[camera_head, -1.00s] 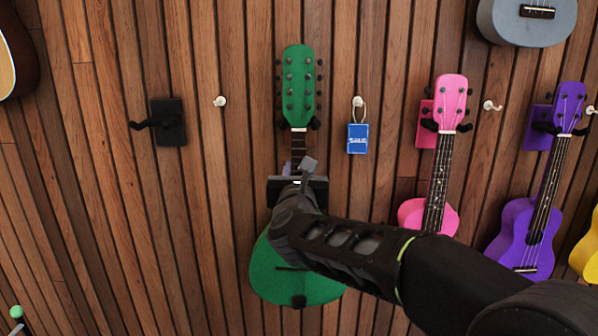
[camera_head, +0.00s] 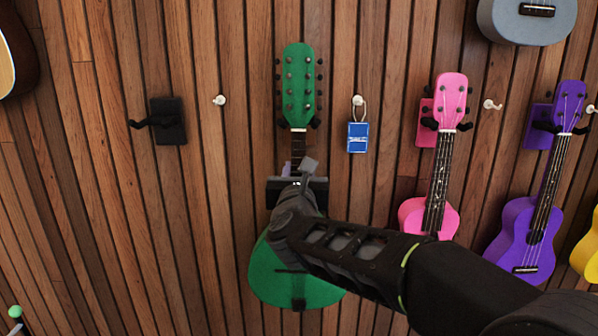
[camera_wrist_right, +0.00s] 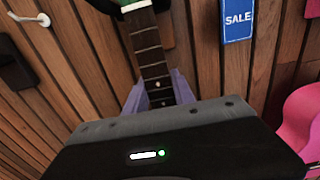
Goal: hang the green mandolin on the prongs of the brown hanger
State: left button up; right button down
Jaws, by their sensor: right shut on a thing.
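The green mandolin (camera_head: 297,275) is upright against the wooden wall in the head view, its headstock (camera_head: 298,82) at the top. Dark prong tips (camera_head: 314,123) show on both sides of the neck just under the headstock. My right gripper (camera_head: 296,183) is shut on the mandolin's neck, below the prongs. The neck (camera_wrist_right: 151,50) also shows in the right wrist view, running up from the gripper. Whether the headstock's weight rests on the prongs cannot be told. My left gripper is not in view.
An empty black hanger (camera_head: 168,122) is to the left. A blue sale tag (camera_head: 357,137) hangs from a white hook close right of the headstock. A pink ukulele (camera_head: 437,180) and a purple ukulele (camera_head: 533,220) hang further right.

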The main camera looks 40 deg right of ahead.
jog(key=shift+s+a+r, duration=0.15)
jog(key=shift+s+a, duration=0.1)
jog(key=shift+s, duration=0.1)
dwell(0.4)
jog(key=c, duration=1.3)
grip_release()
jog(key=o, duration=0.3)
jog(key=shift+o, duration=0.2)
jog(key=shift+f, duration=0.3)
jog(key=shift+s+a+r, duration=0.1)
jog(key=shift+s+a+b, duration=0.1)
jog(key=shift+s+b, duration=0.05)
jog(key=shift+b, duration=0.15)
jog(key=shift+s+a+r, duration=0.1)
jog(key=shift+s+a, duration=0.35)
jog(key=shift+s, duration=0.15)
